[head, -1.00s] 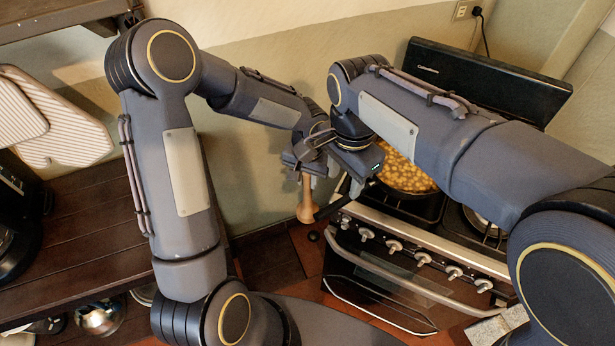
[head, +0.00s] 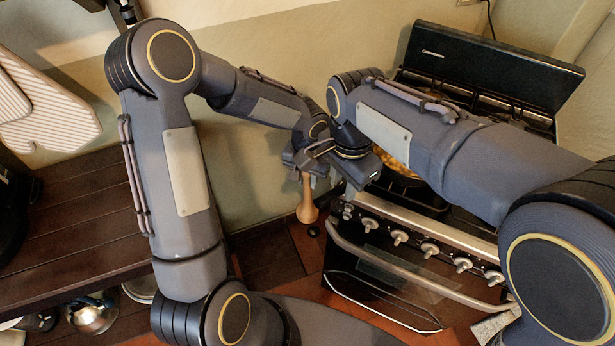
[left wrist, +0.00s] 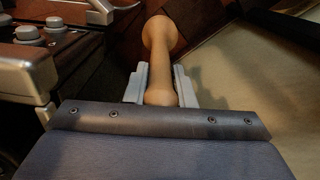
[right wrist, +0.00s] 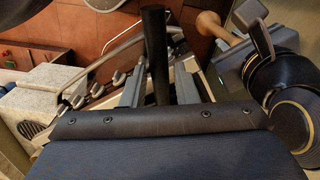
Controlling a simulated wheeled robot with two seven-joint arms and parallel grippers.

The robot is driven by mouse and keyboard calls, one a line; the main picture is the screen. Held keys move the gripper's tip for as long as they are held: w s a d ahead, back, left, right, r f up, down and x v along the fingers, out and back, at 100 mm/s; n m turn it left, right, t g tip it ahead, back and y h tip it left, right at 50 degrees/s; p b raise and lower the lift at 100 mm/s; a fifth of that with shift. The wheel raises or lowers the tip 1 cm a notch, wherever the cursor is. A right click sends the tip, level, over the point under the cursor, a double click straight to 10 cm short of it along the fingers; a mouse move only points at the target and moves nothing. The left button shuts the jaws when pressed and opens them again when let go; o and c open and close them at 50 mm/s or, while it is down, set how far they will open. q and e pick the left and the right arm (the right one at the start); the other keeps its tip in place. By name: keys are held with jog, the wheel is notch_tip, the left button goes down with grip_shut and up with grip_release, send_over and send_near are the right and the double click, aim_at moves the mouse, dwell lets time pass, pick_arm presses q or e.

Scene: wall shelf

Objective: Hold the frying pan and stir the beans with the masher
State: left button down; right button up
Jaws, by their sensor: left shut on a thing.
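The pale wooden masher (head: 307,205) hangs wide end down from my left gripper (head: 305,172). The left wrist view shows the gripper's fingers (left wrist: 160,82) on both sides of the masher's shaft (left wrist: 160,62). The frying pan (head: 408,180) is on the stove, and beans (head: 395,163) show in it. My right arm hides much of the pan. The masher is outside the pan, left of it. In the right wrist view, a black handle (right wrist: 155,50) stands between my right gripper's fingers (right wrist: 158,80). I cannot tell whether they press on it.
The stove (head: 420,232) has knobs and a front rail below the pan. Its dark lid (head: 490,65) stands raised behind. A dark wooden table (head: 85,220) is at the left, with a metal bowl (head: 92,315) below its edge. A wall is behind my arms.

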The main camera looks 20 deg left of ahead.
jog(key=c, duration=0.5)
jog(key=o, duration=0.5)
jog(key=shift+w+r, duration=0.1)
jog(key=o, duration=0.4)
notch_tip(320, 180, up, 12)
jog(key=w+d+n+y, duration=0.1)
jog(key=d+y, duration=0.2)
jog(key=d, duration=0.9)
jog(key=s+d+f+n+t+y, duration=0.1)
jog(key=s+d+f, duration=0.15)
jog(key=d, duration=0.45)
jog(key=s+d+f+n+t+y, duration=0.1)
jog(key=s+d, duration=0.3)
jog(key=d, duration=0.2)
jog(key=shift+s+d+f+n+t+h, duration=0.25)
jog(key=shift+s+d+f+t, duration=0.5)
jog(key=shift+s+f, duration=0.35)
jog(key=shift+s+d+f+n+t+h, duration=0.2)
jog(key=shift+s+d+f+t, duration=0.3)
jog(key=shift+s+d+f, duration=0.65)
jog(key=shift+s+d+f+n+t+h, duration=0.2)
jog(key=shift+s+d+f+t, duration=0.4)
jog(key=shift+s, duration=0.8)
jog(key=shift+a+f, duration=0.15)
jog(key=shift+f, duration=0.05)
